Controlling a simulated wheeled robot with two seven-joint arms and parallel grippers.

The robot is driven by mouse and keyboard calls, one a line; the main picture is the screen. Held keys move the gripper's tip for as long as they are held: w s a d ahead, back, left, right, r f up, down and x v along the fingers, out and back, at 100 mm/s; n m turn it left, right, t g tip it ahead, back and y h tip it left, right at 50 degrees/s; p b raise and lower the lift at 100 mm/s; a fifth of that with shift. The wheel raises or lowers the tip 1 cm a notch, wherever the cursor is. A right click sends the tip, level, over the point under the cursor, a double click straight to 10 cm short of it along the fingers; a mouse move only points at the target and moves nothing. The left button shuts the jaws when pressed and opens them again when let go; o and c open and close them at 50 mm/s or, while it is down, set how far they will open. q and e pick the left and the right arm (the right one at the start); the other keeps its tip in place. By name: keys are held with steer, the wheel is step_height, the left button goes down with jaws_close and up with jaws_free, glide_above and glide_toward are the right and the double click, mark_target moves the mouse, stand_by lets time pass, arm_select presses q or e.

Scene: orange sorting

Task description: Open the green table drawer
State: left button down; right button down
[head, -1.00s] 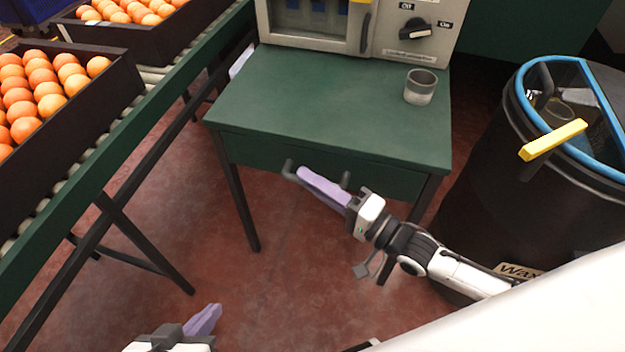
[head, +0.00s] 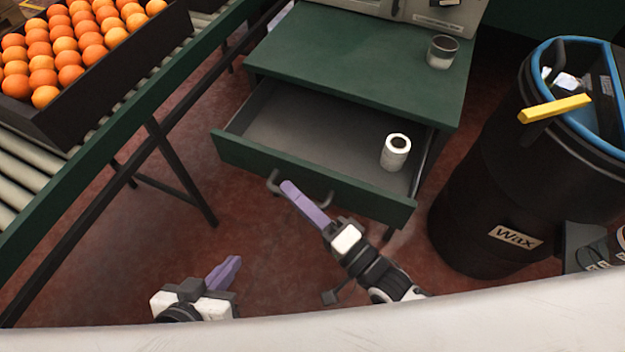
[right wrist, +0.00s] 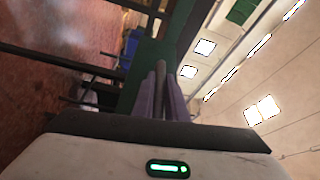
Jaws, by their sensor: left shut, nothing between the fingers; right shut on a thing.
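The green table (head: 365,60) stands ahead, and its drawer (head: 245,155) is pulled well out, showing a grey inside. A white roll (head: 396,153) stands in the drawer at the right. The dark handle (head: 322,203) is on the drawer's front. My right gripper (head: 288,187) is at the handle with its purple fingers shut on it. In the right wrist view the fingers (right wrist: 160,92) are close together around a dark bar in front of the green drawer front. My left gripper (head: 232,262) is shut and empty, low and left, apart from the drawer.
A crate of oranges (head: 115,72) sits on the roller conveyor (head: 40,150) at the left. A black wax barrel (head: 475,200) with a blue rim and yellow handle stands close at the right. A cup (head: 441,51) stands on the tabletop near the machine (head: 400,8).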

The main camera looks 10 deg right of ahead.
steer(key=shift+s+a, duration=0.35)
steer(key=shift+s, duration=0.35)
arm_select(q)
steer(key=shift+s+a+r+t, duration=0.2)
steer(key=shift+r+t, duration=0.1)
steer(key=shift+r, duration=0.15)
arm_select(e)
steer(key=shift+s+a, duration=0.2)
steer(key=shift+s, duration=0.15)
arm_select(q)
steer(key=shift+s+f, duration=0.1)
steer(key=shift+f, duration=0.05)
steer(key=shift+s, duration=0.1)
arm_select(e)
steer(key=c, duration=1.8)
jaws_free()
steer(key=shift+o, duration=0.2)
